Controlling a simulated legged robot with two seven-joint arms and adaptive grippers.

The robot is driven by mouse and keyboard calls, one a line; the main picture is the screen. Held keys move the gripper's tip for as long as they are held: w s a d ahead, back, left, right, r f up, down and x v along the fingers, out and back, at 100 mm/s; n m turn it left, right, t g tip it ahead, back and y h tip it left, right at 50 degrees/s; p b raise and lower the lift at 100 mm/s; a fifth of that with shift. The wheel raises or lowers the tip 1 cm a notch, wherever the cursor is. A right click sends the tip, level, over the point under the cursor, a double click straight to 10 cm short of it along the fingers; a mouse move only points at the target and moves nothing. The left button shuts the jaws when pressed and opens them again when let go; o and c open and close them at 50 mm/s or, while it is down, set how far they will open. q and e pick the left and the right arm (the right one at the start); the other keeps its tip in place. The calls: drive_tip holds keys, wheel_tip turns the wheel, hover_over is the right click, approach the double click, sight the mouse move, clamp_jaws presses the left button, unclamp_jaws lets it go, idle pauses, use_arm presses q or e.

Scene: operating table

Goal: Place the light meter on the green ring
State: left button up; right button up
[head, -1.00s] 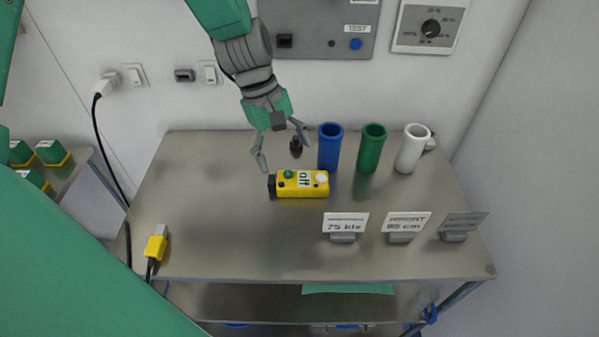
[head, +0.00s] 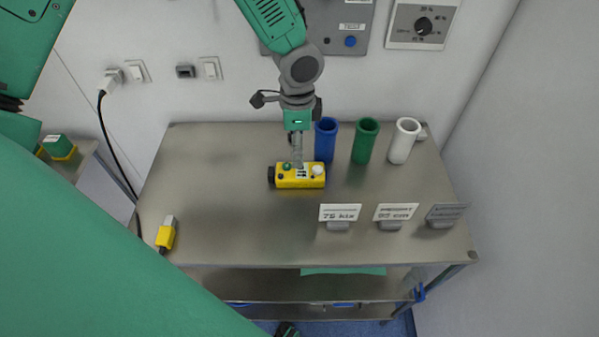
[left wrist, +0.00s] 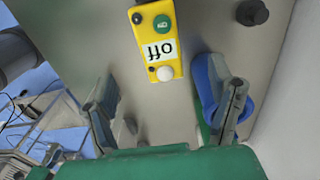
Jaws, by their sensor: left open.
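The light meter (head: 288,181) is a yellow box with a green button, a white dome and a label. It lies on the metal table, and its label reads "off", upside down, in the left wrist view (left wrist: 160,50). My left gripper (head: 297,160) is above the meter, pointing down. In the left wrist view its fingers (left wrist: 168,110) are spread, with the meter ahead between them and nothing gripped. A green open-topped tube (head: 365,141) stands at the back right; I cannot make out a separate green ring. My right gripper is not in view.
A blue tube (head: 326,140) stands close right of my left gripper, and a white tube (head: 403,141) farther right. Label stands, one reading 75 klx (head: 339,214), line the front right. A yellow plug (head: 166,234) lies front left. The table's left middle is clear.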

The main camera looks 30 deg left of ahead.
sight(298, 170)
use_arm(q)
wheel_tip(298, 170, down, 10)
drive_tip(key=shift+f+p, duration=0.2)
drive_tip(key=shift+p, duration=0.35)
drive_tip(key=c, duration=1.6)
drive_tip(key=shift+o, duration=0.2)
drive_tip(key=shift+r, duration=0.1)
drive_tip(key=shift+r, duration=0.1)
wheel_tip(298, 170, up, 18)
drive_tip(key=b, duration=0.1)
drive_tip(key=shift+s+f, duration=0.1)
drive_tip(key=shift+f, duration=0.1)
